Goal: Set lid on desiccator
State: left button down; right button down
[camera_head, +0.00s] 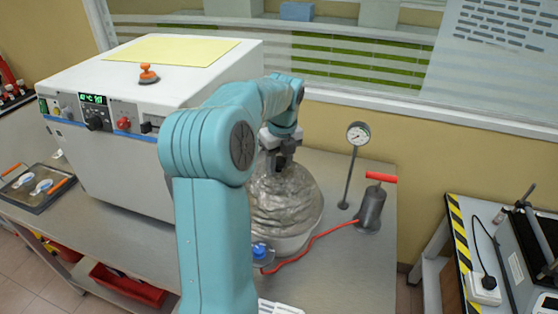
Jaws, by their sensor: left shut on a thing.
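The desiccator's lid is a shiny, rippled, silvery dome (287,200) on the metal bench, right of the white machine. My left gripper (283,162) is at the dome's top and shut on the lid, with the fingers pointing down. The knob is hidden by the fingers. The paler desiccator base (292,243) shows under the dome's lower edge. My arm covers the left side of both. I cannot tell whether the lid touches the base all round. My right gripper is not in view.
A blue valve (259,250) sits at the base's front, with a red hose (312,243) running to a grey hand pump (371,208). A gauge on a stand (357,135) rises behind. The white machine (180,80) fills the bench's left. Bare bench (355,275) lies front right.

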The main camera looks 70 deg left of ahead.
pick_arm(q)
jog(key=shift+f+b, duration=0.4)
jog(key=shift+f, duration=0.15)
jog(key=c, duration=0.6)
grip_release()
jog(key=r, duration=0.5)
jog(key=d+r+p, duration=0.1)
jog(key=r, duration=0.5)
jog(key=d+r, duration=0.1)
jog(key=r, duration=0.4)
jog(key=shift+w+r, duration=0.15)
jog(key=shift+w, duration=0.05)
